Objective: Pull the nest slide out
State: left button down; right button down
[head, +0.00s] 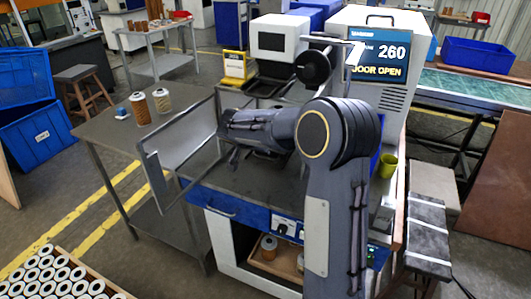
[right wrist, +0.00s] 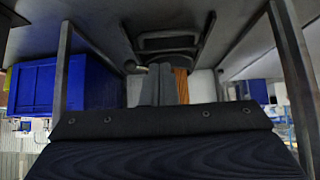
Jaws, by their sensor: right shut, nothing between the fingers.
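The test machine (head: 385,75) has a screen (head: 381,55) reading "260" and "DOOR OPEN". Its clear framed door (head: 182,150) stands swung out to the left. My right arm reaches across the machine's front, and its gripper (head: 236,155) is mostly hidden behind the wrist in the head view. In the right wrist view my right gripper (right wrist: 160,84) is shut and empty. Just beyond it is a dark part with a slot-like handle (right wrist: 168,43), which seems to be the nest slide. An orange ribbed piece (right wrist: 181,86) shows beside the fingers. I cannot tell whether they touch the slide. My left gripper is out of view.
Two filter cartridges (head: 140,109) stand on the metal bench at left. A blue drawer front (head: 225,204) is below the work surface. A yellow-green cup (head: 388,166) stands at right. A tray of many white cartridges (head: 50,277) is at lower left.

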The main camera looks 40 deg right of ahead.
jog(key=p, duration=0.2)
send_near(273, 156)
jog(key=x, duration=0.5)
jog(key=shift+w+d+f, duration=0.15)
jog(key=shift+w, duration=0.05)
jog(key=shift+b, duration=0.35)
jog(key=shift+s+a+f+b, duration=0.1)
jog(key=shift+a+b, duration=0.15)
jog(key=shift+b, duration=0.05)
jog(key=s+a+b, duration=0.1)
jog(key=a+b, duration=0.2)
jog(key=s+a+b, duration=0.2)
jog(key=a+b, duration=0.1)
jog(key=s+a+f+b, duration=0.1)
jog(key=a+b, duration=0.2)
jog(key=b, duration=0.1)
jog(key=shift+s, duration=0.25)
jog(key=s+a+r+b, duration=0.1)
jog(key=s+a+b, duration=0.4)
jog(key=a, duration=0.5)
jog(key=shift+s+a+b, duration=0.3)
jog(key=shift+s+b, duration=0.05)
jog(key=shift+b, duration=0.1)
jog(key=shift+r, duration=0.15)
